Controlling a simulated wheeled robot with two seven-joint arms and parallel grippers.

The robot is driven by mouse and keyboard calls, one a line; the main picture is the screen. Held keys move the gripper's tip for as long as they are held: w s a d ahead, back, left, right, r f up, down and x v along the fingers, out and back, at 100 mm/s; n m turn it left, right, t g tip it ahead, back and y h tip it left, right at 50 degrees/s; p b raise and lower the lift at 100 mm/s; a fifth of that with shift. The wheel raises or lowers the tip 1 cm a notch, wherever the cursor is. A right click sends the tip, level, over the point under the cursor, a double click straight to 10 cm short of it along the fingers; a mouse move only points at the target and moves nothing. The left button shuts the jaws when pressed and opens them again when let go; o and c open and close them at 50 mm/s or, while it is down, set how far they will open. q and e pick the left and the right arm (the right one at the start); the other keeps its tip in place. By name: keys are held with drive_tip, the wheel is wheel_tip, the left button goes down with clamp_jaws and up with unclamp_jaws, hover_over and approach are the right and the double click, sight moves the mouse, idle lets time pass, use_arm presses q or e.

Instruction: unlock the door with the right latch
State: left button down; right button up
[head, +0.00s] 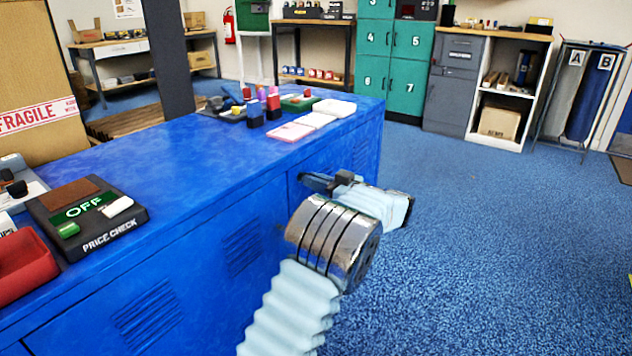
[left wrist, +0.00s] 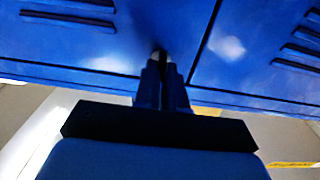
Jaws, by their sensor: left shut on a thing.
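The blue cabinet (head: 200,240) runs across the left and middle of the head view, with shut doors and vent slots in its front. My left gripper (head: 316,183) is at the cabinet's front, near its right end. In the left wrist view its fingers (left wrist: 163,68) are shut on a small pale piece (left wrist: 157,55), the latch, at the blue door (left wrist: 110,50). The fingers hide most of the latch, so how it is turned cannot be told. A dark seam between door panels runs just right of the fingers there. My right gripper is in neither view.
Green lockers (head: 390,50) and a grey cabinet (head: 452,85) stand behind. The blue floor at right is clear.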

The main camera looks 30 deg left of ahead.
use_arm(q)
drive_tip(key=shift+m, duration=0.4)
drive_tip(key=shift+w+f+m+p, duration=0.1)
drive_tip(key=shift+m+p, duration=1.6)
drive_tip(key=shift+m, duration=2.6)
drive_tip(key=shift+w+f+m+p, duration=0.1)
drive_tip(key=shift+m+p, duration=1.55)
drive_tip(key=shift+m, duration=2.65)
drive_tip(key=c, duration=1.2)
unclamp_jaws()
drive_tip(key=d, duration=0.9)
drive_tip(key=s+d, duration=0.1)
drive_tip(key=d, duration=0.3)
drive_tip(key=shift+d, duration=0.4)
